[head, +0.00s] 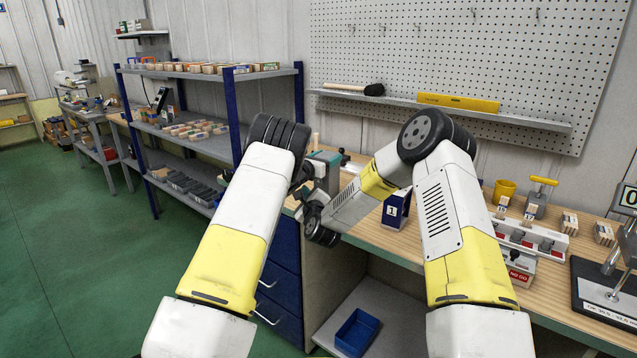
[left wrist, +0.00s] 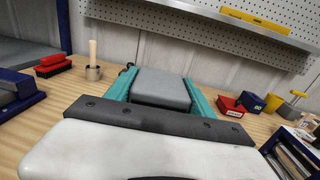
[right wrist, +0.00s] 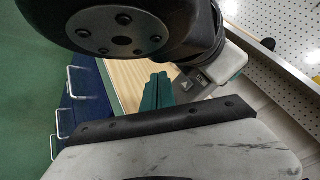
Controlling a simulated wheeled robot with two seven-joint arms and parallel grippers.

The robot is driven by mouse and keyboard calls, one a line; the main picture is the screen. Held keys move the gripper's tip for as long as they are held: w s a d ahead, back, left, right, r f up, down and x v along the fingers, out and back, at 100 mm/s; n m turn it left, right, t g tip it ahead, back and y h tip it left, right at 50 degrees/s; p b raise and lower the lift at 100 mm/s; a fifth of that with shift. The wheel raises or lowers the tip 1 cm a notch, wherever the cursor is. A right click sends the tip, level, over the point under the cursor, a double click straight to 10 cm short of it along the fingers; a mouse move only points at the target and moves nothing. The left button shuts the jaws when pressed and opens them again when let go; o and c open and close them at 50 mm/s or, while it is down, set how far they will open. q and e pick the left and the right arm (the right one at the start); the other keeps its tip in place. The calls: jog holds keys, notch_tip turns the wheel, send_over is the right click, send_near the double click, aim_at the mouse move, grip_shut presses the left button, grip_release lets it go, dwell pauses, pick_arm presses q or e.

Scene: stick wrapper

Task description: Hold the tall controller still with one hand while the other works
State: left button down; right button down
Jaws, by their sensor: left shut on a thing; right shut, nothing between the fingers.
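The tall controller shows in the left wrist view as a grey block (left wrist: 162,88) between the teal fingers of my left gripper (left wrist: 160,76), which is shut on it. In the head view my left gripper (head: 325,157) is at the bench's left end, and the controller is mostly hidden by my arms. In the right wrist view, a grey body with a dark face panel (right wrist: 196,82), apparently the controller, stands just right of my right gripper (right wrist: 158,80). Those teal fingers are together and empty. I cannot tell whether they touch it. The head view hides them.
A blue bin (head: 356,332) sits below.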

aim_at(319, 181)
jog(key=s+a, duration=0.2)
jog(key=s, duration=0.1)
jog(key=shift+s, duration=0.15)
jog(key=shift+d, duration=0.1)
dwell(0.4)
jog(key=shift+w+d, duration=0.75)
jog(key=shift+w, duration=0.5)
jog(key=shift+w+d, duration=0.7)
jog(key=shift+w, duration=0.6)
jog(key=shift+w+d, duration=0.75)
jog(key=shift+w, duration=0.5)
jog(key=shift+w, duration=0.1)
jog(key=shift+w+d, duration=0.2)
jog(key=shift+w, duration=0.05)
